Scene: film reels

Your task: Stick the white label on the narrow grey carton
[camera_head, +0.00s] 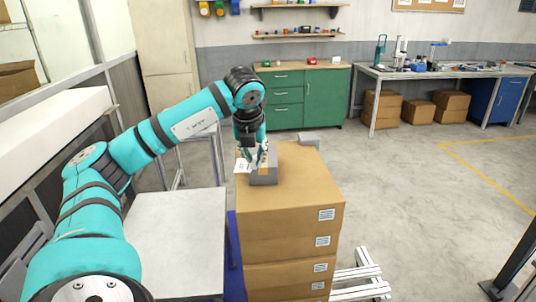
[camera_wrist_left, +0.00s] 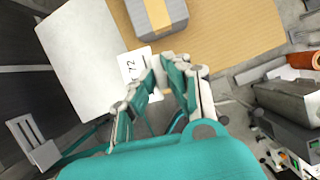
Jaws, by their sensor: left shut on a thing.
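My left gripper (camera_head: 252,160) is shut on the white label (camera_head: 242,167), at the left edge of the top brown carton. In the left wrist view the label (camera_wrist_left: 131,66) shows dark printed characters and sticks out beyond the fingertips (camera_wrist_left: 160,72). A grey carton (camera_head: 264,177) stands on top of the brown stack, close to the gripper and partly hidden by it. In the left wrist view this grey carton (camera_wrist_left: 157,12) has a tan tape strip and lies just beyond the label, apart from it. My right gripper is not in view.
The brown cartons (camera_head: 292,215) form a tall stack with small printed labels on one side. A second grey object (camera_head: 308,139) sits at the stack's far edge. A white tabletop (camera_head: 176,235) lies left of the stack. The top carton's right part is clear.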

